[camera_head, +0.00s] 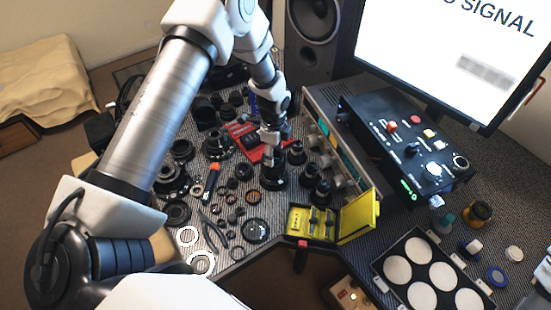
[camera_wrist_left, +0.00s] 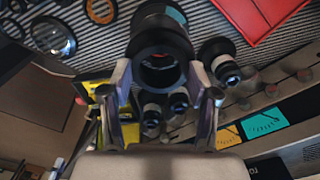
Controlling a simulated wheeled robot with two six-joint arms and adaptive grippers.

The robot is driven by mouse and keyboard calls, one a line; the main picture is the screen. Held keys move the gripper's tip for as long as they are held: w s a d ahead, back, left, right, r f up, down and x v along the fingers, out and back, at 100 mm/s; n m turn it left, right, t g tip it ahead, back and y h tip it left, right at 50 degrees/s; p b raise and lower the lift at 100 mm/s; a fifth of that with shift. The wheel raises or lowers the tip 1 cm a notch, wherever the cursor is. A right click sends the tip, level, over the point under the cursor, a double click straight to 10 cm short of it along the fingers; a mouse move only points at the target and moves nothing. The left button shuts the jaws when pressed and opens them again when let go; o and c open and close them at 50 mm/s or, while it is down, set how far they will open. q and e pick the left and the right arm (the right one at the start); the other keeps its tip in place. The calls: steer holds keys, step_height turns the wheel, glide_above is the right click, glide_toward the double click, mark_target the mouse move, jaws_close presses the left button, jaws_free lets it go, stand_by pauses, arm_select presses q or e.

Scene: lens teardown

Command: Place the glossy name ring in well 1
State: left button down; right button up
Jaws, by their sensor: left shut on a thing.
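My left gripper (camera_head: 270,153) reaches down over a black lens barrel (camera_head: 272,177) standing on the striped mat. In the left wrist view, the left gripper (camera_wrist_left: 160,92) has its fingers closed on either side of a dark ring (camera_wrist_left: 160,83), which looks like the glossy name ring. The ring sits at or just above the near end of the black barrel (camera_wrist_left: 158,22); I cannot tell whether they touch. A black tray (camera_head: 378,266) with several round white wells lies at the lower right; I cannot read well numbers. My right gripper is out of view.
Several dark lens parts and rings crowd the mat left of the barrel. A red tray (camera_head: 246,138) lies behind it. A monitor (camera_head: 450,50) rises behind.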

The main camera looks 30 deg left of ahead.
arm_select(q)
steer(key=shift+r+p, duration=0.55)
steer(key=shift+r, duration=0.7)
